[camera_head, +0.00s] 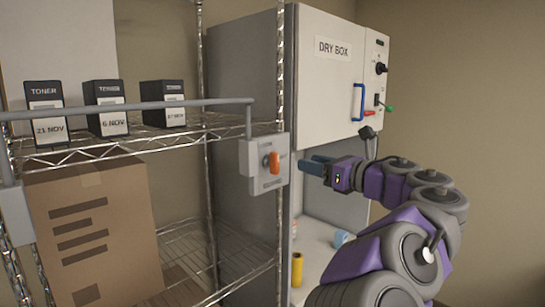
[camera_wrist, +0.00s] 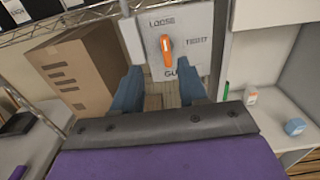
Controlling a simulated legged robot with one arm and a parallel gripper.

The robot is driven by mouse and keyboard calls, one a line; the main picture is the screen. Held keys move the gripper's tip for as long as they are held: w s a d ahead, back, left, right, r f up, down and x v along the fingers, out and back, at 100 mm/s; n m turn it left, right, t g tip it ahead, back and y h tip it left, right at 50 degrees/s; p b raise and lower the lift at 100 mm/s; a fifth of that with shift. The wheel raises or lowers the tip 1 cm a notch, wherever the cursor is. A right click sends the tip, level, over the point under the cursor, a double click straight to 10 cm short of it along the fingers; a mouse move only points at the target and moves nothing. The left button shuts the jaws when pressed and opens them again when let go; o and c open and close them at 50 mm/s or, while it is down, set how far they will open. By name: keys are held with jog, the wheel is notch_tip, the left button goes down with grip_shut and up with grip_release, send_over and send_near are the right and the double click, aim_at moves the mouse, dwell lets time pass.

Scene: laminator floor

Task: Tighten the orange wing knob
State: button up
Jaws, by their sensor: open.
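The orange wing knob (camera_head: 273,162) sits on a pale grey plate (camera_head: 262,184) at the right end of a grey rail on the wire shelf. In the wrist view the knob (camera_wrist: 166,48) stands nearly upright, and the plate (camera_wrist: 190,22) reads LOOSE above it and TIGHT to its right. Lower lettering is partly hidden. My gripper (camera_head: 312,164) is just right of the knob in the head view. In the wrist view its two blue fingers (camera_wrist: 162,85) are spread apart below the knob, with nothing between them. They appear apart from the knob.
Toner boxes (camera_head: 107,105) stand behind the grey rail (camera_head: 130,106) on the wire shelf. A cardboard box (camera_head: 90,225) is below. A DRY BOX cabinet (camera_head: 325,85) stands behind my gripper, with a blue handle (camera_head: 358,102). Small containers, including a yellow one (camera_head: 297,269), stand under it.

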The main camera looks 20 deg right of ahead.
aim_at(278, 154)
jog(key=x, duration=0.3)
jog(key=d+x, duration=0.1)
jog(key=x, duration=0.5)
jog(key=shift+w+d+f, duration=0.15)
jog(key=shift+w+f, duration=0.1)
jog(key=shift+w, duration=0.3)
jog(key=x, duration=0.3)
jog(key=shift+a+r, duration=0.1)
jog(key=shift+a, duration=0.3)
jog(key=shift+w+a, duration=0.5)
jog(key=shift+w, duration=0.05)
jog(key=shift+d, duration=0.55)
jog(key=shift+c, duration=0.3)
jog(key=shift+a, duration=0.25)
jog(key=c, duration=0.5)
grip_shut()
